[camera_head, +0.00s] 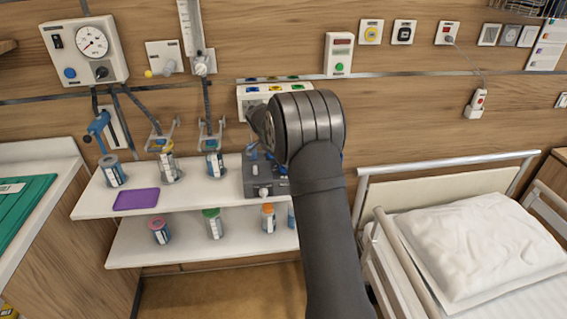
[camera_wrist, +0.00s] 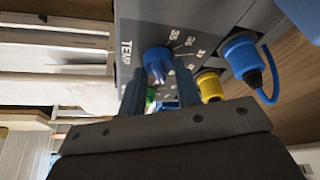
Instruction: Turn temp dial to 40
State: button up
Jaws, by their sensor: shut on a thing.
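The temp dial (camera_wrist: 157,60) is a blue knob on a dark grey panel, beside the lettering TEMP and a ring of printed numbers. One number near it reads 35; several others are tilted or partly hidden. My gripper (camera_wrist: 160,82) has its two fingers on either side of the knob, shut on it. I cannot tell which number the knob's mark points to. In the head view, the grey device (camera_head: 262,188) stands on the upper shelf, and my arm covers much of it. The gripper is hidden there.
Blue (camera_wrist: 241,55) and yellow (camera_wrist: 210,86) connectors sit close beside the dial in the wrist view. Several jars and a purple mat (camera_head: 137,199) are on the shelf (camera_head: 100,207), left of the device. A bed with a pillow (camera_head: 480,240) stands at the right.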

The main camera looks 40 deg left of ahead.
jog(key=shift+m, duration=0.7)
jog(key=o, duration=1)
jog(key=v, duration=1.7)
jog(key=shift+w+a+r, duration=0.15)
jog(key=shift+a+r, duration=0.1)
jog(key=shift+a, duration=0.2)
jog(key=shift+c, duration=0.2)
